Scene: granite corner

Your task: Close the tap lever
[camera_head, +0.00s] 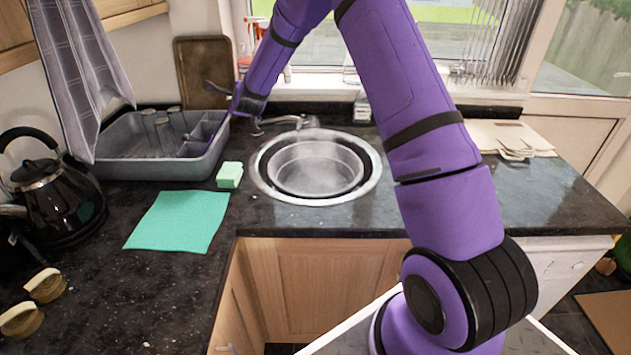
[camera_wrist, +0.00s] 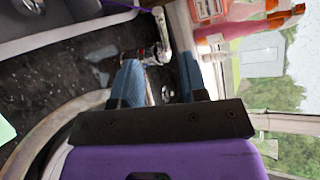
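The chrome tap (camera_head: 293,121) stands behind the round steel sink (camera_head: 372,172), its spout pointing over the basin. In the wrist view the tap (camera_wrist: 163,32) shows just past my fingertips, with a small metal part near the gap between them. I cannot tell for certain which part is the lever. My gripper (camera_head: 249,104) hangs behind and left of the sink, close to the tap. In the wrist view my gripper (camera_wrist: 160,72) has its two bluish fingers apart, with nothing clearly held between them. Whether a finger touches the tap cannot be told.
A grey dish rack (camera_head: 140,168) with glasses stands left of the tap. A green sponge (camera_head: 230,175) and green cloth (camera_head: 180,221) lie on the dark counter. Bottles (camera_wrist: 245,28) stand by the window. A black kettle (camera_head: 50,200) is far left.

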